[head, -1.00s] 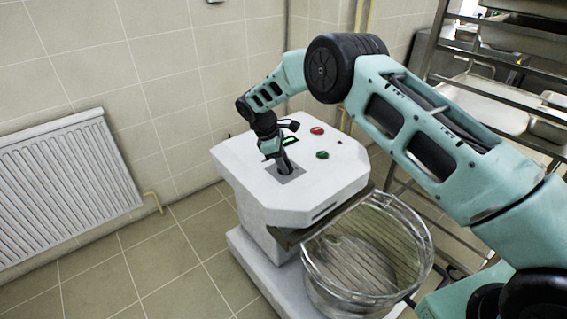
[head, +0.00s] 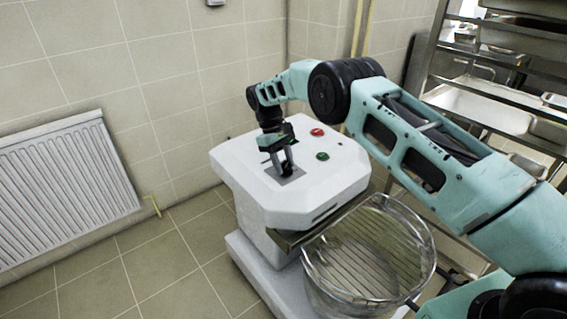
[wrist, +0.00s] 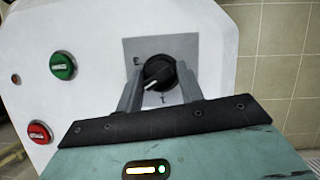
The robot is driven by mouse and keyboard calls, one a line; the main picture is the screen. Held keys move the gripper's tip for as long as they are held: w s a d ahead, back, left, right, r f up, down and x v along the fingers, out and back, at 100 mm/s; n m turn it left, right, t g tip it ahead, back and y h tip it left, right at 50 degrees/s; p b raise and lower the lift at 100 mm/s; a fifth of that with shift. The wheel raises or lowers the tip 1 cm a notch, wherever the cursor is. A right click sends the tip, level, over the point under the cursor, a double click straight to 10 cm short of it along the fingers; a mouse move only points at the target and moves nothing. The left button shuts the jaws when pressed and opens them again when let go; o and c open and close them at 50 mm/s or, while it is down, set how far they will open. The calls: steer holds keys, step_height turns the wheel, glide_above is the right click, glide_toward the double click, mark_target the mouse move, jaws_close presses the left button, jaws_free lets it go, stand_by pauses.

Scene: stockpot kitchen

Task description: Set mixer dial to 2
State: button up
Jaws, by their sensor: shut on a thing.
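In the head view my gripper (head: 285,168) points down at the plate, and the knob is mostly hidden between the fingers.
A green button (wrist: 62,65) and a red button (wrist: 39,133) sit on the mixer's top beside the dial. A steel rack (head: 425,70) is at the right, a radiator (head: 60,190) at the left wall.

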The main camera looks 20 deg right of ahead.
stand_by(0.5)
steer(key=o, duration=1)
steer(key=shift+r, duration=0.1)
steer(key=v, duration=0.6)
steer(key=shift+w, duration=0.15)
steer(key=shift+w+a+r, duration=0.1)
steer(key=shift+a+r, duration=0.05)
steer(key=shift+r, duration=0.5)
